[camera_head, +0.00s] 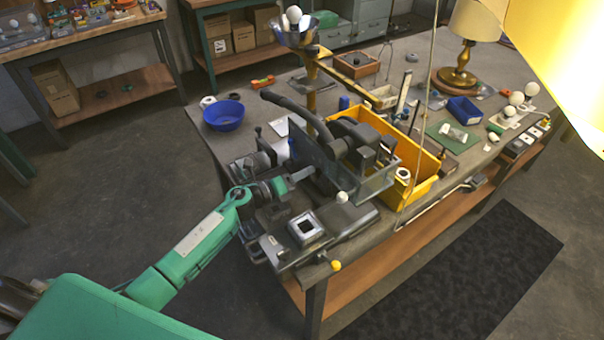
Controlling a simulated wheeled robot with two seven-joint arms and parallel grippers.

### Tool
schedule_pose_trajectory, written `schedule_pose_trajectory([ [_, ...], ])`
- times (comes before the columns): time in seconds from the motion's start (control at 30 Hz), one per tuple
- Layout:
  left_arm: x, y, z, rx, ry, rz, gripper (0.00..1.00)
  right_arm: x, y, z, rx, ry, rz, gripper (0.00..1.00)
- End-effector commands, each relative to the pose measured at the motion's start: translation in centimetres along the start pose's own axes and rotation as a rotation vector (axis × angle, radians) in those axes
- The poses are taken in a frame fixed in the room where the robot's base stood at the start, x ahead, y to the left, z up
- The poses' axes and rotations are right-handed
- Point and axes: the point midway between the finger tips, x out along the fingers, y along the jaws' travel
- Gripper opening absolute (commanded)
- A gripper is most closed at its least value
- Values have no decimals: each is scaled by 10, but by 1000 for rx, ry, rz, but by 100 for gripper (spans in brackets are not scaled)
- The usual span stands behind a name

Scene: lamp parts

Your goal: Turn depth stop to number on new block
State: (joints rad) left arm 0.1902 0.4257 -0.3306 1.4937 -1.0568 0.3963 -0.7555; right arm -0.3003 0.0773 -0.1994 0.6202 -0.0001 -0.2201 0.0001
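A dark bench machine (350,150) with a long lever stands near the front edge of the workbench. I cannot make out which part of it is the depth stop, and no number is readable. A dark block with a pale square top (306,227) sits at the bench's front corner; I cannot tell whether it is the new block. My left gripper (298,178) reaches in from the left against the machine's left side. Its fingertips are small and blend into the dark parts, so their opening and any contact are unclear. My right gripper is not in view.
A yellow bin (424,186) stands right behind the machine. A blue bowl (224,114) sits on the left of the bench (205,100). A yellow lampshade blocks the upper right corner.

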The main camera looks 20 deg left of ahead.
Motion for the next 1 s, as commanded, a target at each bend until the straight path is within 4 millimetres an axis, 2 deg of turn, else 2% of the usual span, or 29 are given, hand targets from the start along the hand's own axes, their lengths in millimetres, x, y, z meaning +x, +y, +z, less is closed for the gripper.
schedule_pose_trajectory([
  [0.13,-8,2,-1,0,1,1,35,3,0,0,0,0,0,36],
  [0.23,-22,3,-2,0,1,2,35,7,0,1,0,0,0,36],
  [0.5,-78,4,-3,1,2,3,35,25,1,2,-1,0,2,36],
  [0.7,-113,2,-2,1,2,1,35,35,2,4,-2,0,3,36],
  [0.83,-128,2,-1,0,0,2,35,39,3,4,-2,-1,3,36],
  [1.0,-137,1,0,0,0,0,35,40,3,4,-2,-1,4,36],
])
